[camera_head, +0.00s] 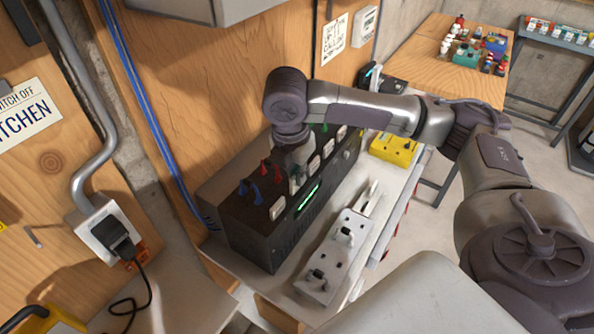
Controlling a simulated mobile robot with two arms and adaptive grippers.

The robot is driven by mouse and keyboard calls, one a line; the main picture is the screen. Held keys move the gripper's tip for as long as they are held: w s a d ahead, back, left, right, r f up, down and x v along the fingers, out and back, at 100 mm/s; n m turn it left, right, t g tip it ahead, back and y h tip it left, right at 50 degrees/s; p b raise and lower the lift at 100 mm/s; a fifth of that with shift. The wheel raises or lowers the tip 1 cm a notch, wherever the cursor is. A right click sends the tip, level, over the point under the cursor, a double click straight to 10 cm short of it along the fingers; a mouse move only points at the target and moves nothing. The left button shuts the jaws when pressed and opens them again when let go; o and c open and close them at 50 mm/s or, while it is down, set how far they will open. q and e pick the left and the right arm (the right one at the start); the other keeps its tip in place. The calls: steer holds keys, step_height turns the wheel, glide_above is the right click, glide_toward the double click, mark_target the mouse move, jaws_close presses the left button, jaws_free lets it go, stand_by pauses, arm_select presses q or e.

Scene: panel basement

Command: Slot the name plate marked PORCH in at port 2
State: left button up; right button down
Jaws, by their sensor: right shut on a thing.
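A dark box (262,236) with a lit green strip stands on the bench against the wooden wall. Red and blue clips stick up from its top at the near end. A row of small pale plates runs along its top front edge, with one pale plate (278,208) at the near end and another (313,166) farther along. My right gripper (296,176) points down at the box's top edge between these two, shut on what looks like a small pale plate, mostly hidden by the fingers. I cannot read any lettering or port numbers. My left gripper is out of view.
A white power strip (334,258) with plugs lies on the bench in front of the box. A yellow device (395,149) sits beyond its far end. Blue cables (150,110) run down the wall at left. A wooden table (440,68) with small items stands behind.

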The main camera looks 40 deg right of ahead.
steer(key=shift+f+p, duration=0.55)
steer(key=shift+p, duration=0.55)
stand_by(1.5)
steer(key=shift+f, duration=0.55)
stand_by(1.3)
steer(key=c, duration=0.8)
jaws_free()
steer(key=shift+r, duration=0.15)
steer(key=shift+r, duration=3.65)
